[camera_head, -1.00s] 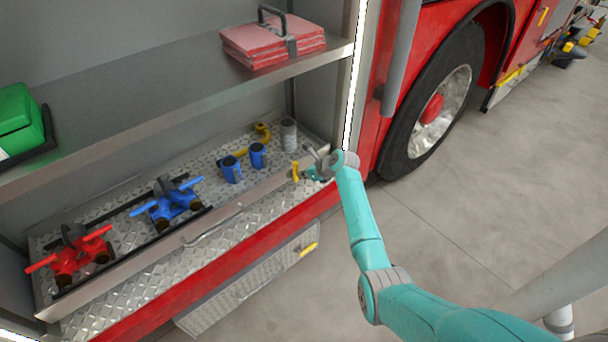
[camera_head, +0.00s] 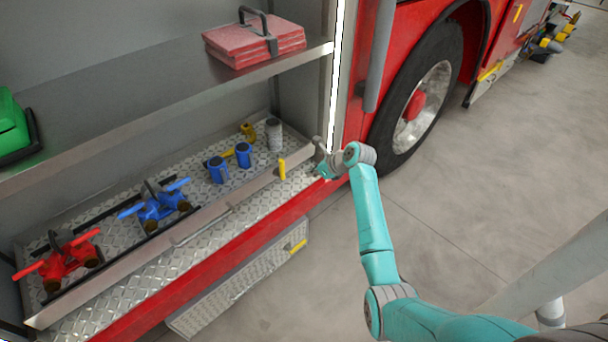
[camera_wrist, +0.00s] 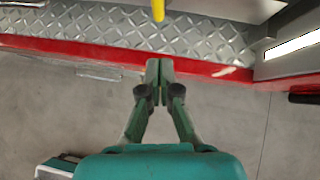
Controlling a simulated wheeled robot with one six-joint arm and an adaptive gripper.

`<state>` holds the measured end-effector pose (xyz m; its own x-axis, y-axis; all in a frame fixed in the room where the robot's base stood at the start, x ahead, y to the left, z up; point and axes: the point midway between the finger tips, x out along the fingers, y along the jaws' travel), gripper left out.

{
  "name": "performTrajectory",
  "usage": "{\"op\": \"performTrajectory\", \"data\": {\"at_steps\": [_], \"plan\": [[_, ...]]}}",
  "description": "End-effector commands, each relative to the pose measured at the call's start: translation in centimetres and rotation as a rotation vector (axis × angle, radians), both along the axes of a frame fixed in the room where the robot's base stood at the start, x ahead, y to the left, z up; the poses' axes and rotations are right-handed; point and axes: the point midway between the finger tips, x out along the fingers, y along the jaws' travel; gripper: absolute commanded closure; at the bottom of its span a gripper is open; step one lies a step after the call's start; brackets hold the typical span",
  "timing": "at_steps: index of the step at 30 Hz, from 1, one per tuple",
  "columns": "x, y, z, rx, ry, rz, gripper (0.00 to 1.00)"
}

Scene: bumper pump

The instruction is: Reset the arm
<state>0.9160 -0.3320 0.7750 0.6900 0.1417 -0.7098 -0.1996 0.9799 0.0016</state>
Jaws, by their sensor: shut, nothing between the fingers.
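My gripper (camera_wrist: 158,82) is shut and empty in the wrist view, its two fingertips together over the red edge of the truck's compartment. In the head view my gripper end (camera_head: 323,168) is at the right end of the lower shelf, partly hidden by my wrist. My teal arm reaches in from the lower right, bent at the elbow. A yellow handle (camera_head: 282,169) stands at the shelf's front lip, to the left of my gripper and apart from it. It also shows at the top of the wrist view (camera_wrist: 158,10).
The lower shelf (camera_head: 215,215) holds a red valve piece (camera_head: 66,262), a blue valve piece (camera_head: 160,206), blue cylinders (camera_head: 218,170) and a grey cylinder (camera_head: 273,134). An upper shelf (camera_head: 150,118) overhangs it. A wheel (camera_head: 420,105) stands right. The floor in front is open.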

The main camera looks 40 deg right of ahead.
Motion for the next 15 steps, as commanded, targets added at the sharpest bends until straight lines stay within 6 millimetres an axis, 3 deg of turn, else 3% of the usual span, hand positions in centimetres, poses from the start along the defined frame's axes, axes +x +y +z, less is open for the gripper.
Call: {"op": "performTrajectory", "data": {"at_steps": [6, 15], "plan": [[-1.14, -0.20, 1.11, 0.000, 0.000, 0.000, 1.00], [-1.31, -0.05, 1.02, -0.003, 0.000, 0.003, 1.00]]}}
